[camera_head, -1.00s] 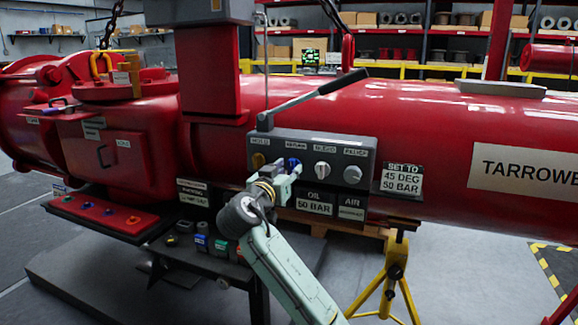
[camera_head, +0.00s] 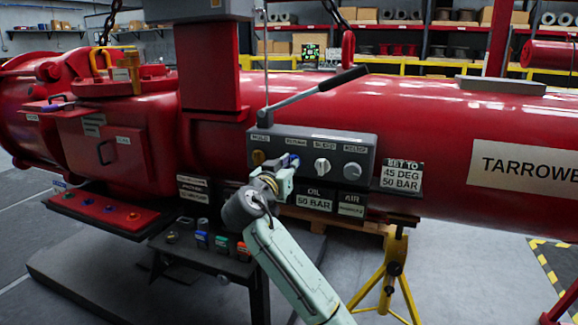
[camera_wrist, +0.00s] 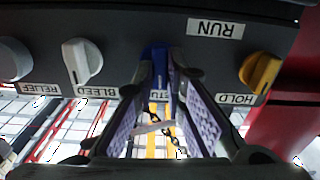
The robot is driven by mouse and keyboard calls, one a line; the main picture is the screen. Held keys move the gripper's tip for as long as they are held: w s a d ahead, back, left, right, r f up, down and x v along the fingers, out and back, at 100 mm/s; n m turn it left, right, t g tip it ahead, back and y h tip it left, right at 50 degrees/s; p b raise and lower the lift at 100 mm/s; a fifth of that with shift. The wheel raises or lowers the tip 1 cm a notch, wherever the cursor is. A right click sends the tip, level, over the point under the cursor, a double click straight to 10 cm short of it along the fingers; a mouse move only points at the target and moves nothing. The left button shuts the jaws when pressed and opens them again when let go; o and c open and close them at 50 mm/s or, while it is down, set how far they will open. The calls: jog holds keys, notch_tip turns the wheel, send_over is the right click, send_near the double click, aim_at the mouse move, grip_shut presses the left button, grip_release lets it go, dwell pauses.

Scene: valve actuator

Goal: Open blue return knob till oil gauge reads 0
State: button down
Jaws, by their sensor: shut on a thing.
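The blue return knob (camera_wrist: 155,57) sits on the dark control panel (camera_head: 365,152) between the yellow hold knob (camera_wrist: 260,72) and the white bleed knob (camera_wrist: 82,60). My gripper (camera_wrist: 160,78) is shut on the blue knob, one finger on each side, as the upside-down wrist view shows. In the head view my gripper (camera_head: 287,172) covers most of the knob. The "OIL 50 BAR" sign (camera_head: 315,203) hangs below the panel. I cannot make out an oil gauge reading; a small green-lit display (camera_head: 311,54) behind the cylinder is too small to read.
A grey relief knob (camera_head: 352,171) is at the panel's right end. A long lever (camera_head: 320,90) rises above the panel. The red cylinder (camera_head: 430,120) lies behind it. A yellow stand (camera_head: 393,275) is below right, and a small bench (camera_head: 200,255) below left.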

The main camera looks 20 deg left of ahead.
jog(key=shift+n, duration=0.3)
jog(key=n+p, duration=0.2)
jog(key=n, duration=0.5)
jog(key=n+p, duration=0.3)
jog(key=n, duration=0.5)
jog(key=shift+a+f+n, duration=0.15)
jog(key=shift+a+n, duration=0.05)
jog(key=shift+n, duration=0.1)
jog(key=shift+p, duration=0.3)
dwell(0.4)
jog(key=c, duration=1.6)
grip_release()
jog(key=shift+c, duration=0.2)
